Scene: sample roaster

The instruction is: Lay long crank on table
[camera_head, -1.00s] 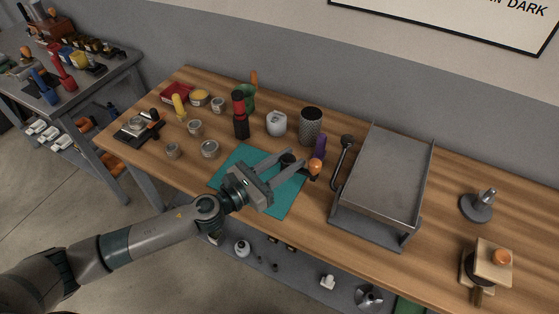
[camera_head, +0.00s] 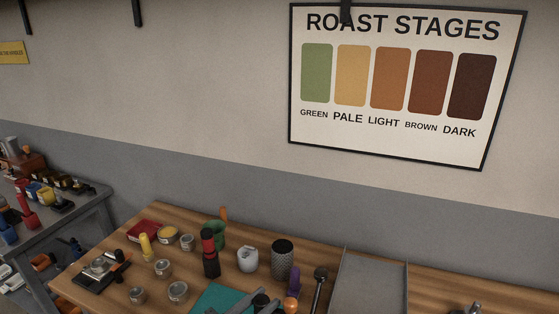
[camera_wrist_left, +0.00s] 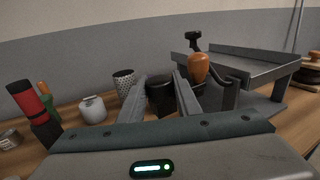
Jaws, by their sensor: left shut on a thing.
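My left gripper (camera_head: 262,304) shows at the bottom edge of the head view, mostly cut off, above the teal mat (camera_head: 222,297). It is shut on a dark cylindrical piece (camera_wrist_left: 160,92), which stands between the fingers in the left wrist view. This looks like part of the long crank, with an orange knob (camera_wrist_left: 199,68) just beyond the right finger; the knob also shows in the head view (camera_head: 290,305). The crank's arm is largely hidden by the fingers. I cannot tell whether the crank touches the table. My right gripper is not in view.
A grey metal tray (camera_head: 370,284) stands right of the gripper, with a dark-headed rod (camera_head: 320,275) beside it. Behind are a perforated cup (camera_head: 282,258), a white jar (camera_head: 247,259) and a red-black bottle (camera_head: 210,254). Several tins stand left. A roast poster (camera_head: 405,85) hangs above.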

